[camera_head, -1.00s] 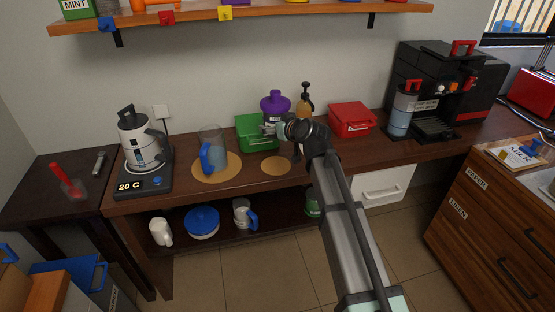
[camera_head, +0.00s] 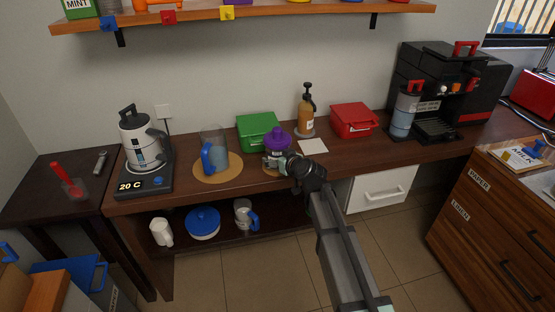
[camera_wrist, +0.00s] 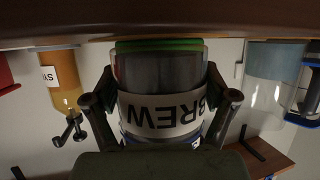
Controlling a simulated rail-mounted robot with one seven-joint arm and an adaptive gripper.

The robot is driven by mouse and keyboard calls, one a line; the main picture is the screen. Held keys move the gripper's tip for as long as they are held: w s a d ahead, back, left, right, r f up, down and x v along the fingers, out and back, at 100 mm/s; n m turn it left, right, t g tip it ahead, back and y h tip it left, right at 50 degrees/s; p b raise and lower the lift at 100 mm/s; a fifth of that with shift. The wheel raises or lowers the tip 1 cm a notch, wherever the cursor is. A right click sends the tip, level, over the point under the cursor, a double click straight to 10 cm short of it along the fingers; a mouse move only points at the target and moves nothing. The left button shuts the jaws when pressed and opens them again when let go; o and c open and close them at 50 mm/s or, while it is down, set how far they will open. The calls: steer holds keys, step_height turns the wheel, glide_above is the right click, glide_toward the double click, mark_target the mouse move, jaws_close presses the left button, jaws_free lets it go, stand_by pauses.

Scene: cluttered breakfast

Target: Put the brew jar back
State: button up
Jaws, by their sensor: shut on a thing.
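The brew jar has a purple lid (camera_head: 277,141) and a pale label reading "BREW" (camera_wrist: 165,115), upside down in the wrist view. My gripper (camera_head: 274,160) is shut on the jar, with one finger on each side of it in the wrist view (camera_wrist: 160,108). The jar is upright and low at the front of the counter, over the right round cork mat (camera_head: 267,172). Most of that mat is hidden by the jar and my gripper. I cannot tell whether the jar's base touches the mat.
A clear jug with a blue handle (camera_head: 213,150) stands on the left cork mat (camera_head: 232,178), close beside the jar. A green box (camera_head: 257,131) is behind it. A syrup pump bottle (camera_head: 306,112), white square (camera_head: 313,146) and red box (camera_head: 352,120) are to the right.

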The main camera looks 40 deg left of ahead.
steer(key=shift+f, duration=0.25)
steer(key=o, duration=1.5)
